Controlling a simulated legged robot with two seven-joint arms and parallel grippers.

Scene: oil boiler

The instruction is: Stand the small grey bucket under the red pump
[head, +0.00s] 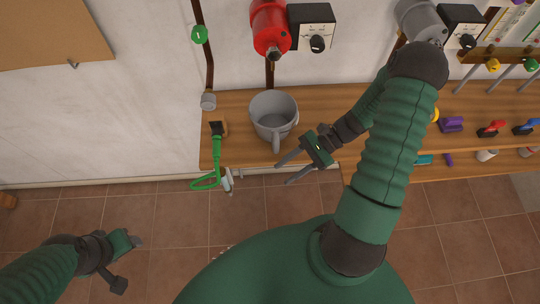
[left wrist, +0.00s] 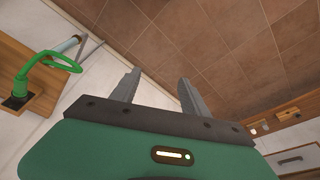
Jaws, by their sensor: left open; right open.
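The small grey bucket (head: 273,114) stands upright on the wooden shelf, with its handle pointing toward me. The red pump (head: 269,27) is on the wall above it, and the bucket is roughly below the pump in the head view. My right gripper (head: 288,171) is open and empty, with its fingers just right of and in front of the bucket's handle, apart from the rim. My left gripper (head: 128,262) is low at the left, over the floor. In the left wrist view its two fingers (left wrist: 157,88) are spread with nothing between them.
A green looped tool (head: 207,180) hangs at the shelf's left front edge; it also shows in the left wrist view (left wrist: 52,62). A small grey cylinder (head: 208,102) is left of the bucket. Coloured items (head: 491,129) sit on the shelf at right. A grey pump (head: 421,20) is on the wall.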

